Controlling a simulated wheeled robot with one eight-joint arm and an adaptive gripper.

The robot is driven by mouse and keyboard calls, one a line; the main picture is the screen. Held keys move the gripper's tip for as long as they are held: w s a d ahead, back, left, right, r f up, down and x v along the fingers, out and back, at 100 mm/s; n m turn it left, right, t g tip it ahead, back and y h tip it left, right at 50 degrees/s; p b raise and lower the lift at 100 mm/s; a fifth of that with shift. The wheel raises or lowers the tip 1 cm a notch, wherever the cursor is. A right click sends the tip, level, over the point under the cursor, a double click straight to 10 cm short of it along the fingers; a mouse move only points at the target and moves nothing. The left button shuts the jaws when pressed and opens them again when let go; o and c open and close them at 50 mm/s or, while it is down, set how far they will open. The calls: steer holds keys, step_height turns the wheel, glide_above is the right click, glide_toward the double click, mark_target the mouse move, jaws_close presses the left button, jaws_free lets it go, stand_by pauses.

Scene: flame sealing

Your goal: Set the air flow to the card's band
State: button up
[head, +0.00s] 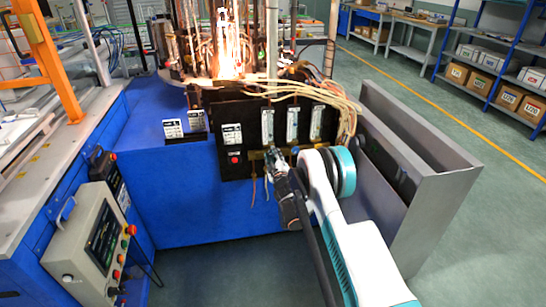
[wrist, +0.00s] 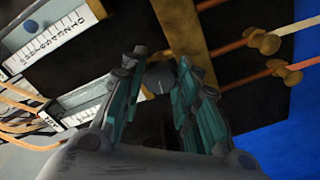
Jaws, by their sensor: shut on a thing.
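Three upright flowmeters stand on the black panel in the head view: left (head: 267,125), middle (head: 292,123) and right (head: 316,122). Their floats and labels are too small to read. A white card (head: 232,134) is fixed on the panel to their left; its text is not legible. My gripper (head: 275,158) is at the brass strip below the left flowmeter. In the wrist view, my gripper (wrist: 156,72) is shut on a dark round knob (wrist: 160,77), with one finger on each side. A white graduated scale (wrist: 55,38) shows at upper left, tilted.
A bright flame (head: 228,62) burns above the panel. Pale hoses (head: 300,92) run over its top. A red button (head: 235,160) sits under the card. A grey metal bin (head: 430,185) stands at right. Brass fittings (wrist: 265,43) show close to the right finger.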

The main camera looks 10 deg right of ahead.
steer(key=o, duration=1.1)
steer(key=shift+c, duration=0.2)
steer(key=s, duration=0.7)
steer(key=shift+s, duration=0.3)
